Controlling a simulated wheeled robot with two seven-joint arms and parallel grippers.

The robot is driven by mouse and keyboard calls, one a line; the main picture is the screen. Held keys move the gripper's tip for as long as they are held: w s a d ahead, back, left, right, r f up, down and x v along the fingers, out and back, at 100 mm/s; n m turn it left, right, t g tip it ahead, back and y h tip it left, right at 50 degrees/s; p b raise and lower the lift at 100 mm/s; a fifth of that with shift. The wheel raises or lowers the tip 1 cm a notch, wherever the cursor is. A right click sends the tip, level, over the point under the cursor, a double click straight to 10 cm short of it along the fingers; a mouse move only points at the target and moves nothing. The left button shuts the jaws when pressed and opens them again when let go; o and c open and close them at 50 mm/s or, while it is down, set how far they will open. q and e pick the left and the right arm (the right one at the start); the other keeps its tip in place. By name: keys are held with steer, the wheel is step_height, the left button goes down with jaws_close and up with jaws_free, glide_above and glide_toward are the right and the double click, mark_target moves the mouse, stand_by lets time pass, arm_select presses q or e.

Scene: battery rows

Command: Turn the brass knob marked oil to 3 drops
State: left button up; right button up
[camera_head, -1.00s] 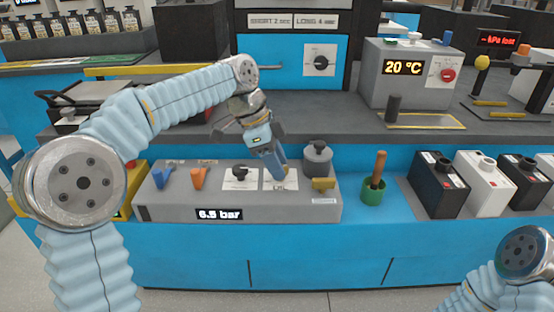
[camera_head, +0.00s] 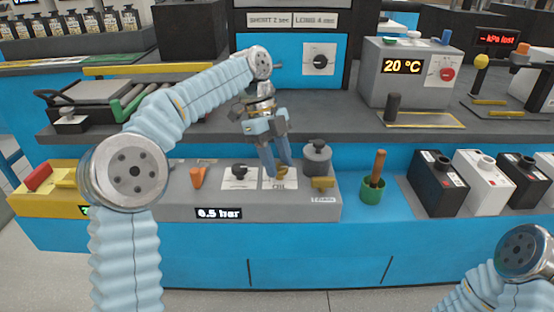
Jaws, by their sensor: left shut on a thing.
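The brass knob (camera_head: 281,171) sits on a white plate marked OIL (camera_head: 279,186) on top of the grey panel box (camera_head: 270,207). My left gripper (camera_head: 279,170) points down over the plate, and its blue fingers are shut on the brass knob, one finger on each side. The knob is partly hidden by the fingers, and its pointer setting cannot be read. My right gripper is out of view; only part of my right arm shows at the lower right.
Left of the oil plate are a black knob (camera_head: 240,171) and an orange lever (camera_head: 198,177). A grey cylinder (camera_head: 317,157) and a brass block (camera_head: 323,183) stand close on the right. A green cup (camera_head: 372,194) holds a wooden-handled tool. Batteries (camera_head: 436,184) stand further right.

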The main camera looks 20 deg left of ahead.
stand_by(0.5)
arm_select(q)
steer(key=o, duration=1)
steer(key=shift+o, duration=0.2)
steer(key=shift+r, duration=0.1)
